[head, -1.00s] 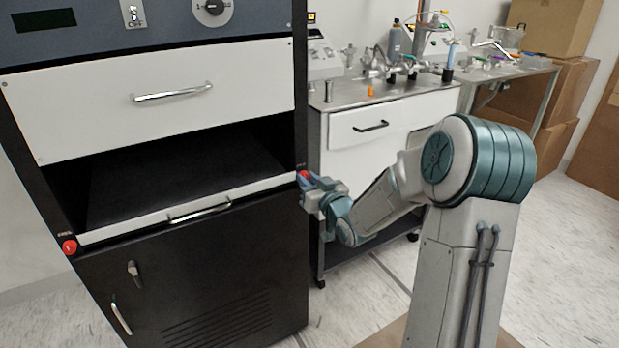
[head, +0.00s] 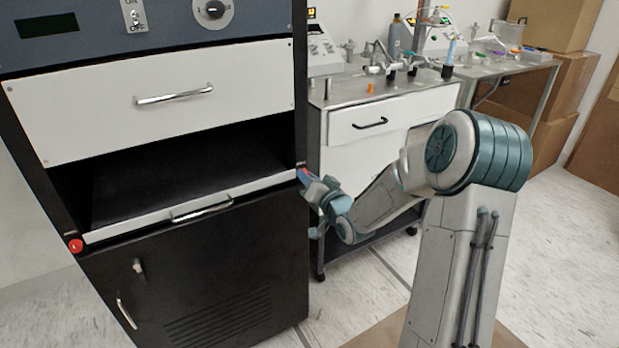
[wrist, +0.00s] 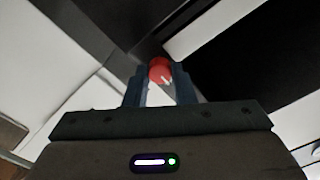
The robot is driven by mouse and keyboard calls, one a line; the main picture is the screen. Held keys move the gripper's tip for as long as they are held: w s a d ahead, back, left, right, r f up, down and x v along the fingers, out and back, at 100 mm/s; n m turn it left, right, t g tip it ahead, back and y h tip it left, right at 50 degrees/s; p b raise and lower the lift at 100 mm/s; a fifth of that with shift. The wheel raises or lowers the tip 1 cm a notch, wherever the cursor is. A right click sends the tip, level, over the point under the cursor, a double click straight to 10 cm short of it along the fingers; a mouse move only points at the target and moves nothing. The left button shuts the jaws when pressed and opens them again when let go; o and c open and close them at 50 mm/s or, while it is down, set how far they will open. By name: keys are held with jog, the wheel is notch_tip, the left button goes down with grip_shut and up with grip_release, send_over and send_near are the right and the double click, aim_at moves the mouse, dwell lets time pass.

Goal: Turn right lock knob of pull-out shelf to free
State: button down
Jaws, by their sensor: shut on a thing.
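The pull-out shelf (head: 150,190) lies in the dark opening of the black cabinet, with a white front strip and a metal handle (head: 200,209). The right lock knob (head: 304,174) is red and sits at the right end of that strip, mostly hidden by my gripper in the head view. In the wrist view the red knob (wrist: 160,70) shows between the fingertips, with a small white mark on its face. My gripper (wrist: 160,82) is shut on this knob. The left lock knob (head: 75,246) is red and sits at the strip's left end beside a small label.
A white drawer front (head: 160,100) is above the shelf opening, and a black cabinet door (head: 215,280) is below. A metal-topped cart (head: 385,105) with lab items stands close to the right of my gripper. Cardboard boxes (head: 560,85) stand at the far right.

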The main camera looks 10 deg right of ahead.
jog(key=c, duration=1.2)
grip_release()
jog(key=p+v, duration=0.1)
jog(key=v, duration=1.3)
jog(key=shift+w+r, duration=0.1)
